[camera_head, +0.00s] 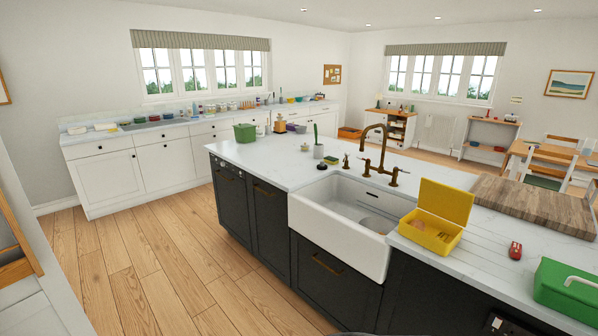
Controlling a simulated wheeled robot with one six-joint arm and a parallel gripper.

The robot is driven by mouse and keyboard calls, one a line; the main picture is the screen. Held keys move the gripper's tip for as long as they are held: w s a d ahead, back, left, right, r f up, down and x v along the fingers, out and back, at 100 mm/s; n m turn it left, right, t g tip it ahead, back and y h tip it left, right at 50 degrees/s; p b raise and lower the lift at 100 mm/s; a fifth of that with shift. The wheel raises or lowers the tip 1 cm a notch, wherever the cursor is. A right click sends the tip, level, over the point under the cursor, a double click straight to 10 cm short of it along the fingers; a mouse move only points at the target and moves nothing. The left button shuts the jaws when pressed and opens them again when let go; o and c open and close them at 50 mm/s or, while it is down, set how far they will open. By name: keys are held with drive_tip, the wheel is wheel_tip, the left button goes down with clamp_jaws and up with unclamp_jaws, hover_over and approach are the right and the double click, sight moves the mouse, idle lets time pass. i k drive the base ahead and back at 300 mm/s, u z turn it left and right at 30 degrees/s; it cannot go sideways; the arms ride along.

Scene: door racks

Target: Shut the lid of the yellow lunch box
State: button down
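The yellow lunch box (430,233) stands on the white island counter, just right of the sink. Its lid (445,201) is raised, standing up at the back and leaning away from the box. The box's inside is exposed, and something orange-brown lies in its left part. My gripper does not show in the head view.
The white sink (342,228) with a brass tap (376,150) is left of the box. A wooden board (537,206) lies behind to the right. A small red object (515,250) and a green box with a pale handle (566,288) stand to the right.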

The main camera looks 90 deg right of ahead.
sight(452, 204)
drive_tip(key=z, duration=4.05)
drive_tip(key=i, duration=1.15)
